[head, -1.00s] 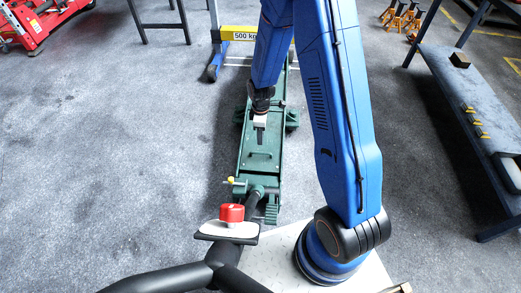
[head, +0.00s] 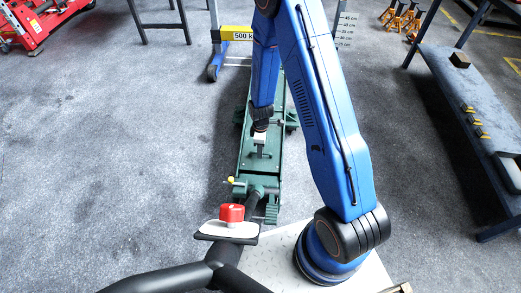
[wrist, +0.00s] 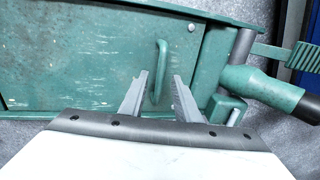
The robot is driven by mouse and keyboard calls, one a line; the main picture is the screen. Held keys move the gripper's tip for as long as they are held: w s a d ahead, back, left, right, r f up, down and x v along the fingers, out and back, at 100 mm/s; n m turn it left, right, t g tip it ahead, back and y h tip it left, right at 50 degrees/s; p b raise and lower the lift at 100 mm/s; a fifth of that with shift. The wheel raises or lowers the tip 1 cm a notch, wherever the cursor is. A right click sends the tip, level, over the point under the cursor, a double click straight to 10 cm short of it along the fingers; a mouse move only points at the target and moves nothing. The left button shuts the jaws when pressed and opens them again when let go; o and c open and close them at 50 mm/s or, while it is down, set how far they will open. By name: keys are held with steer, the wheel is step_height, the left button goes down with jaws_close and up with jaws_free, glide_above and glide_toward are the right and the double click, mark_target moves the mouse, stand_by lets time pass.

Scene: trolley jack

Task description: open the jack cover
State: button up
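The green trolley jack (head: 246,165) lies on the floor ahead of me. Its flat green cover (wrist: 85,62) fills much of the wrist view and carries a green bar handle (wrist: 161,65). My gripper (wrist: 162,76) is open, with one grey finger on each side of the handle as seen in the wrist view. A gap shows on both sides, and I cannot tell how far the fingertips are above the cover. In the head view my gripper (head: 258,150) is over the near half of the jack and partly hides the handle.
A lever socket (wrist: 262,88) and a ridged green pedal (wrist: 285,56) are at the jack's near end. A yellow-labelled 500 kg hoist (head: 237,34) stands behind the jack. A dark bench (head: 475,110) is at the right. The floor to the left is clear.

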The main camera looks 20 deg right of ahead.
steer(key=shift+c, duration=0.5)
jaws_close()
steer(key=shift+r, duration=0.15)
